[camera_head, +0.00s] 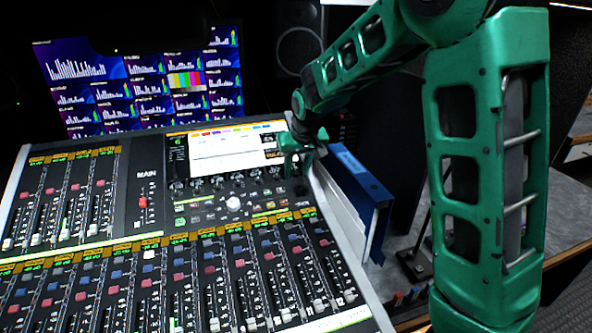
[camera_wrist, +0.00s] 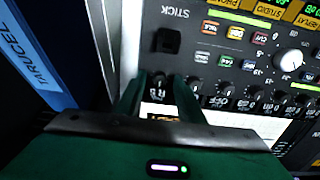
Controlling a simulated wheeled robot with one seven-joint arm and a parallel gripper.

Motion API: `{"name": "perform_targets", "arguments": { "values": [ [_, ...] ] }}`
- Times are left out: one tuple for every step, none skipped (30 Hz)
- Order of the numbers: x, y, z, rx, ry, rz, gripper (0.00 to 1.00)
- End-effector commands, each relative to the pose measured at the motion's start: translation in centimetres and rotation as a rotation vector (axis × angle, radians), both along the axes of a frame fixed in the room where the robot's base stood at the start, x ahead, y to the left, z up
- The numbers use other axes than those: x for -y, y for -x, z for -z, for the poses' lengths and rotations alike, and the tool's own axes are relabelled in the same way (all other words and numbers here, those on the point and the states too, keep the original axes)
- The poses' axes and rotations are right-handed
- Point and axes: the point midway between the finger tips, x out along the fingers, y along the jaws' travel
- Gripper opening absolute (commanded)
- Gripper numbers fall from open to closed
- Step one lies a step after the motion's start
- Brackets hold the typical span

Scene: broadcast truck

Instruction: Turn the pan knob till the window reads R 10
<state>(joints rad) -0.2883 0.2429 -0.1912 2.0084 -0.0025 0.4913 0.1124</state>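The pan knob (camera_wrist: 158,78) is a small dark knob at the near end of a row of knobs on the mixing console. It shows in the wrist view between the two green fingers of my gripper (camera_wrist: 159,82). The fingers stand on either side of it and appear closed on its sides. A small white readout lies just below the knob, upside down and partly framed by the fingers; it seems to start with R, but its number is too small to read surely. In the head view my gripper (camera_head: 296,160) is at the console's right edge, and it hides the knob there.
More knobs (camera_wrist: 222,88) stand close beside the right finger. A black stick (camera_wrist: 167,40) and lit buttons (camera_wrist: 232,31) lie beyond. A blue binder (camera_head: 362,182) stands right of the console. The console screen (camera_head: 225,150) is behind, with faders (camera_head: 210,290) in front.

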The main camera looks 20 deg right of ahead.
Motion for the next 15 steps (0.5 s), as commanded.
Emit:
{"name": "perform_targets", "arguments": {
  "values": [
    [0.01, -0.01, 0.02, 0.000, 0.000, 0.000, 0.35],
    [0.01, 0.00, 0.01, 0.000, 0.000, 0.000, 0.35],
    [0.01, 0.00, 0.01, 0.000, 0.000, 0.000, 0.35],
    [0.01, 0.00, 0.00, 0.000, 0.000, 0.000, 0.35],
    [0.01, 0.00, 0.00, 0.000, 0.000, 0.000, 0.35],
    [0.01, 0.00, -0.01, 0.000, 0.000, 0.000, 0.30],
    [0.01, 0.00, -0.01, 0.000, 0.000, 0.000, 0.23],
    [0.01, 0.00, -0.01, 0.000, 0.000, 0.000, 0.15],
    [0.01, 0.00, -0.01, 0.000, 0.000, 0.000, 0.06],
    [0.00, 0.01, -0.02, 0.000, 0.000, 0.000, 0.00],
    [0.00, 0.01, -0.02, 0.000, 0.000, 0.000, 0.00],
    [0.00, 0.01, -0.02, 0.000, 0.000, 0.000, 0.00],
    [0.00, 0.01, -0.02, 0.000, 0.000, 0.000, 0.00],
    [0.00, 0.01, -0.02, 0.000, 0.000, 0.001, 0.00],
    [0.01, 0.01, -0.03, 0.000, -0.001, 0.002, 0.00]
  ]
}}
